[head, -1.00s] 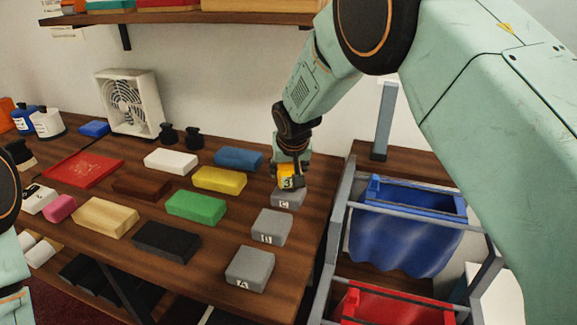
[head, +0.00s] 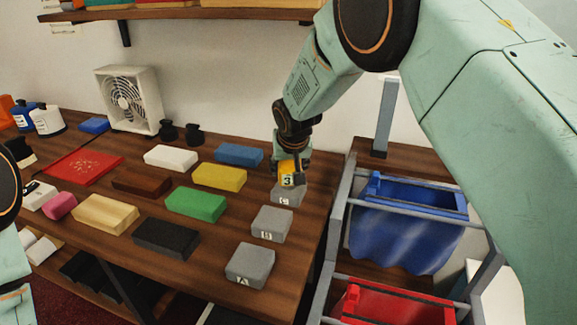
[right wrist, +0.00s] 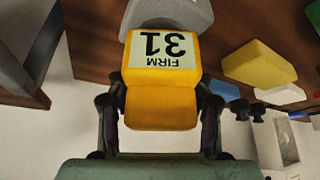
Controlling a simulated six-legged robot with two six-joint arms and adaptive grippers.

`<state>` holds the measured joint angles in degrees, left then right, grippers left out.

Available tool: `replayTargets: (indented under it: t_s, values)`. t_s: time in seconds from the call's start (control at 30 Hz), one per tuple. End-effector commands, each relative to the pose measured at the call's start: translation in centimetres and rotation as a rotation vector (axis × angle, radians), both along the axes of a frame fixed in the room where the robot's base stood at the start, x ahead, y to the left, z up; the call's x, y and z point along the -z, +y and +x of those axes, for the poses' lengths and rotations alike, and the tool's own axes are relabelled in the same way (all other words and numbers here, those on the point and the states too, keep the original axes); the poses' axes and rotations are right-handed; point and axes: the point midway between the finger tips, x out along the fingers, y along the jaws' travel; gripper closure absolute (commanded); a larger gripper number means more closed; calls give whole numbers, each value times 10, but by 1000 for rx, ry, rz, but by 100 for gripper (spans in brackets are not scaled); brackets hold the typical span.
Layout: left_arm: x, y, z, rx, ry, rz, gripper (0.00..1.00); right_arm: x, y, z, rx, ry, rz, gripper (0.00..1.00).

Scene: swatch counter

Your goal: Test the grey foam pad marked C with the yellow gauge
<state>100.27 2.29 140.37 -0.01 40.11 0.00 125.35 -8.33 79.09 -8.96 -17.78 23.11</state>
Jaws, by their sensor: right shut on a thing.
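My right gripper (head: 290,170) is shut on the yellow gauge (head: 288,168) and holds it at the far top of the grey foam pad C (head: 287,196). In the right wrist view the gauge (right wrist: 160,105) sits between both fingers, and its pale display reads 31 FIRM, upside down. Part of pad C (right wrist: 170,12) shows right behind the gauge, which appears to meet it; the exact contact is hidden. Grey pads B (head: 271,223) and A (head: 250,263) lie in line nearer me. My left gripper is out of view.
Green (head: 196,205), yellow (head: 219,177), blue (head: 239,155) and black (head: 166,239) blocks lie left of the grey pads. A rack with a blue bin (head: 410,240) and a red bin (head: 395,308) stands right of the counter. A shelf (head: 225,14) hangs above.

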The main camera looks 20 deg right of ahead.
Motion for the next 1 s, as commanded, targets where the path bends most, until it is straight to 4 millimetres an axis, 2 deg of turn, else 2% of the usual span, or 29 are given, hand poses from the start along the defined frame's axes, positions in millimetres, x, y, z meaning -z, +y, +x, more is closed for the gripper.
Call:
replayTargets:
  t_s: [1.0]
  values:
    - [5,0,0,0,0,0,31,8,0,0,0,0,0,73]
